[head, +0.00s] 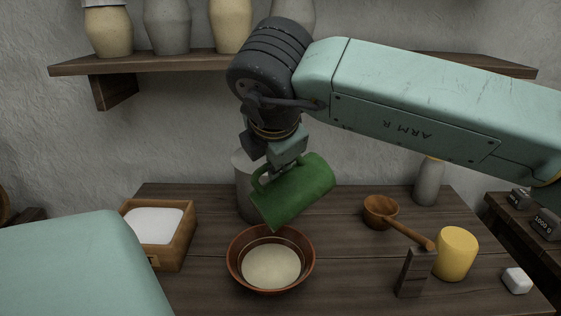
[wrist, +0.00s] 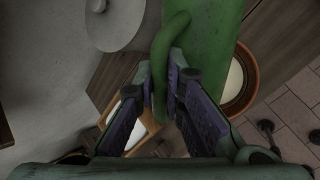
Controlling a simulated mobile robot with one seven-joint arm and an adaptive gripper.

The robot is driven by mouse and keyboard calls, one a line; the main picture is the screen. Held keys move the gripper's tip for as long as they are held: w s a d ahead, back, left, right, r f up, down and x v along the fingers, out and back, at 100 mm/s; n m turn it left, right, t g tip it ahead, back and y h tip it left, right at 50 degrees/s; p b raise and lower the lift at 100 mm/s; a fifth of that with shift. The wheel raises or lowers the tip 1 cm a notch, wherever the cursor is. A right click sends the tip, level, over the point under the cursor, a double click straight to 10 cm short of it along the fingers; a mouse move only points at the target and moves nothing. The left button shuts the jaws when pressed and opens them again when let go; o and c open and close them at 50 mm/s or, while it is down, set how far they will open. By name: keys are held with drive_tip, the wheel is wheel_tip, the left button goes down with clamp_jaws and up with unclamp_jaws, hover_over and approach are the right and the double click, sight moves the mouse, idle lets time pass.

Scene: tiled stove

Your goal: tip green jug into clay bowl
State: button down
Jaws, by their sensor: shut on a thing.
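The green jug (head: 297,191) is held in the air, tilted, with its mouth end low on the left over the clay bowl. My gripper (head: 270,165) is shut on the jug's handle. In the wrist view the handle (wrist: 160,75) passes between the two fingers (wrist: 160,100), and the jug's body (wrist: 205,40) fills the top. The brown clay bowl (head: 238,278) stands on the table below the jug and holds a pale cream content. Part of the bowl's rim (wrist: 253,75) shows in the wrist view. I cannot see into the jug or see a stream.
A wooden box (head: 180,245) of white stuff stands left of the bowl. A grey canister (head: 246,190) is behind the jug. To the right are a wooden ladle (head: 381,212), a dark block (head: 411,275), a yellow cup (head: 456,255) and a white cube (head: 516,281). A shelf (head: 170,63) runs above.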

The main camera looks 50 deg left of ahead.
drive_tip(key=shift+s+r, duration=0.1)
drive_tip(key=shift+s, duration=0.25)
idle(1.6)
